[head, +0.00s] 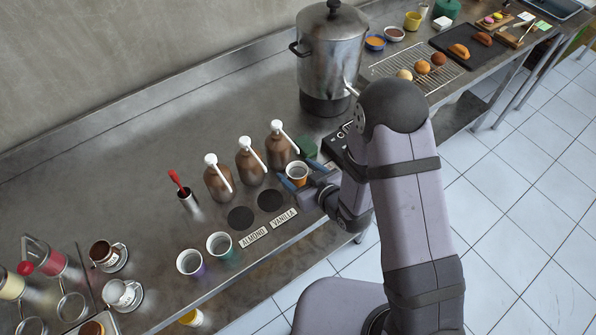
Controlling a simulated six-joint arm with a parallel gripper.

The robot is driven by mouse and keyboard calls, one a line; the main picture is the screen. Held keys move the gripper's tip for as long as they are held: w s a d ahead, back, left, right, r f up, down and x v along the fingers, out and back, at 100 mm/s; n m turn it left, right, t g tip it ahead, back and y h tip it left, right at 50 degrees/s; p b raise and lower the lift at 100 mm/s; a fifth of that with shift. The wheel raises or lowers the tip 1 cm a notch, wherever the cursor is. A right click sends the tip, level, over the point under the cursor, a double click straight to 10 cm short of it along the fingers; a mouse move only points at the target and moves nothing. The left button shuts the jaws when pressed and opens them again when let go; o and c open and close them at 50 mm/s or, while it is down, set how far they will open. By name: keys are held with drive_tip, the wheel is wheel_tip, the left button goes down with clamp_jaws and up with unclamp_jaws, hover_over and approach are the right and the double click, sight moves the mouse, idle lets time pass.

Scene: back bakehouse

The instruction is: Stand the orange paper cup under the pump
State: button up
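The orange paper cup (299,182) stands upright in front of the rightmost brown pump bottle (278,150), near that pump's white spout. My gripper (299,172) reaches in from the right, with one blue finger on either side of the cup. I cannot tell whether the fingers press on it or stand a little apart, nor whether its base touches the counter. Two more brown pump bottles, the middle one (249,165) and the left one (217,182), stand to the left. The vanilla label (284,218) and almond label (254,237) lie before two dark round pads.
A purple cup (191,263) and a teal cup (222,248) stand at the front left. A small pot with a red-handled tool (188,198) is left of the pumps. A large metal urn (332,55) stands behind. The counter (110,190) is clear at the back left.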

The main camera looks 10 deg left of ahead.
drive_tip(key=shift+r, duration=0.15)
drive_tip(key=shift+r, duration=0.1)
drive_tip(key=shift+s+d, duration=0.2)
drive_tip(key=shift+d, duration=0.05)
drive_tip(key=p+v, duration=0.1)
drive_tip(key=v, duration=0.4)
drive_tip(key=shift+r+p, duration=0.3)
drive_tip(key=p+v, duration=0.1)
drive_tip(key=p, duration=0.2)
drive_tip(key=shift+s+d, duration=0.2)
drive_tip(key=shift+s, duration=0.1)
